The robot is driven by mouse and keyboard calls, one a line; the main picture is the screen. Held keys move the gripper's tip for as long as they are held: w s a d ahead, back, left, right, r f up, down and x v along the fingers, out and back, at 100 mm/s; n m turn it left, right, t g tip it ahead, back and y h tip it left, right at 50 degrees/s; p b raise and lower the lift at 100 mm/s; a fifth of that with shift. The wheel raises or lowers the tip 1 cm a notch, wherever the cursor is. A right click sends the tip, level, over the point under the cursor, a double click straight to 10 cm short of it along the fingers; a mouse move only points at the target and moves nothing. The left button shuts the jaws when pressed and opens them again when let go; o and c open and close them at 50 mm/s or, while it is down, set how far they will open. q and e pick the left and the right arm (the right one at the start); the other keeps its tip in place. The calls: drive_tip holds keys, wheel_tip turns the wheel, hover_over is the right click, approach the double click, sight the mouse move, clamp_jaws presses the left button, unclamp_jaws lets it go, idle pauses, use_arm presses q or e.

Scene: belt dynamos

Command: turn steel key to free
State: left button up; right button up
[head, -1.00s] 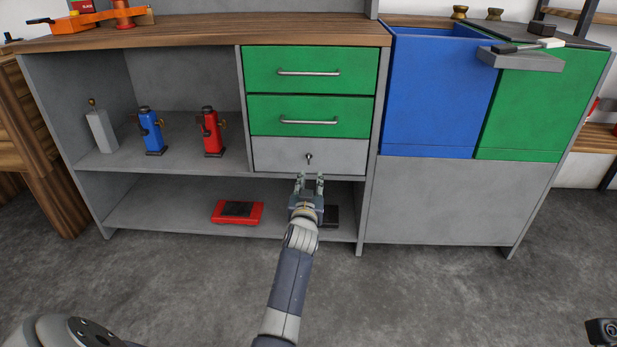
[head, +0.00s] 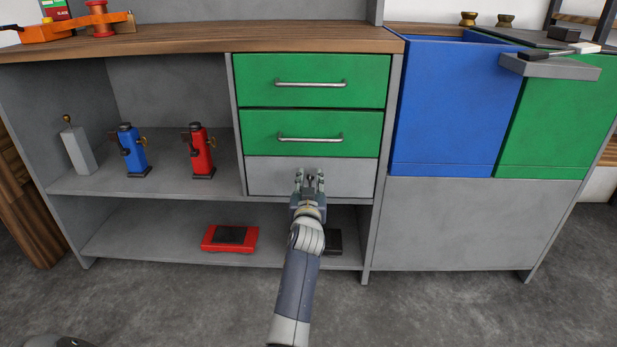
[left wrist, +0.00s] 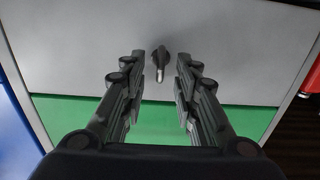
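The steel key (left wrist: 158,62) sticks out of the grey drawer front (head: 262,176), below two green drawers. In the left wrist view it shows as a small dark piece with a bright end. My left gripper (head: 309,177) is open in front of the grey drawer, and in the head view its fingers cover the key area. In the left wrist view the key lies in the gap between the two open fingertips (left wrist: 160,68), apart from both. How deep it sits between them is hard to tell. My right gripper is not in view.
Green drawers with bar handles (head: 310,84) are just above. A red dynamo (head: 200,150) and a blue dynamo (head: 132,150) stand on the shelf at left. A red device (head: 230,238) lies on the lower shelf. A grey ledge (head: 550,66) juts out at right.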

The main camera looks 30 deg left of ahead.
use_arm(q)
drive_tip(key=shift+w, duration=0.1)
drive_tip(key=shift+r, duration=0.1)
drive_tip(key=shift+c, duration=0.3)
clamp_jaws()
